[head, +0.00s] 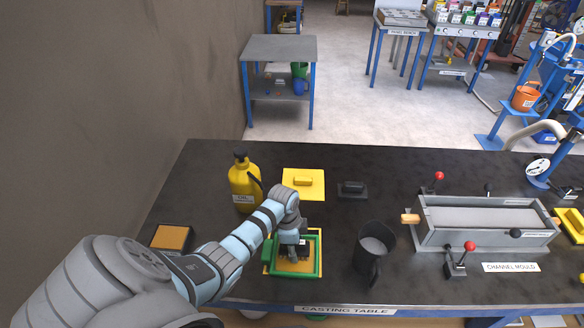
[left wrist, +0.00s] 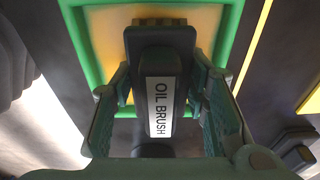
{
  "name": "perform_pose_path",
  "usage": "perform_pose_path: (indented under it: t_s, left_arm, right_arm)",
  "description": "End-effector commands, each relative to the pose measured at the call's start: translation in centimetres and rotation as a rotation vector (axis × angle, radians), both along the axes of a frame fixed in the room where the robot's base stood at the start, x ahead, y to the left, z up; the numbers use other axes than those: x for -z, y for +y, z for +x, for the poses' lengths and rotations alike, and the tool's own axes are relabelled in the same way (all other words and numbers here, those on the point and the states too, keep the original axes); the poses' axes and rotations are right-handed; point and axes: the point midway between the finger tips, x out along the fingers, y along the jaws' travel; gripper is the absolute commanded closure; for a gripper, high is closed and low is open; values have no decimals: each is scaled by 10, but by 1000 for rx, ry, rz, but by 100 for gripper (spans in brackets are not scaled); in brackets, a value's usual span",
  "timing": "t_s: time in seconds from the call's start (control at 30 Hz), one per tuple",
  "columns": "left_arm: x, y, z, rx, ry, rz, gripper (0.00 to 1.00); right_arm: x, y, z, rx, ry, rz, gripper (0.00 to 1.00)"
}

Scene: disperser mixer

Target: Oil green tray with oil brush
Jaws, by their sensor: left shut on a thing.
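The green tray (head: 319,257) lies near the front edge of the black casting table, with an orange-yellow floor and a yellow outline around it. In the left wrist view its green rim (left wrist: 84,45) crosses the top. My left gripper (head: 292,246) is over the tray and shut on the oil brush (left wrist: 160,85), a dark block with a white "OIL BRUSH" label. The brush's far end overlaps the orange floor of the tray; I cannot tell whether it touches. The gripper and wrist cover part of the tray. My right gripper is out of view.
A yellow oil can (head: 243,190) stands behind my left arm. A yellow plate with a handle (head: 304,183) and a dark handled block (head: 351,189) lie behind the tray. A dark jug (head: 374,250) stands close right, then the channel mould (head: 484,222). An orange-topped pad (head: 170,237) lies left.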

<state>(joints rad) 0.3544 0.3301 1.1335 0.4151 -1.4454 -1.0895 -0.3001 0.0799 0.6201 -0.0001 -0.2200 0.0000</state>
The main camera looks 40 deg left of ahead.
Motion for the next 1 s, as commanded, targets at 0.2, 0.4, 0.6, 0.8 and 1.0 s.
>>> perform_pose_path:
  t_s: [0.2,0.4,0.6,0.8,1.0]
  left_arm:
    - [-2,0,-1,0,3,0,85]
    - [-30,0,-1,1,1,0,85]
    - [-55,0,0,1,-1,2,85]
    - [-70,0,-1,0,1,1,85]
    - [-71,0,-1,0,1,0,85]
  right_arm:
    - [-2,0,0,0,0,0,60]
    - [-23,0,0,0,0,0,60]
    - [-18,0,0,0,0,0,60]
    - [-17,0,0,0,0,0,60]
    - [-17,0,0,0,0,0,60]
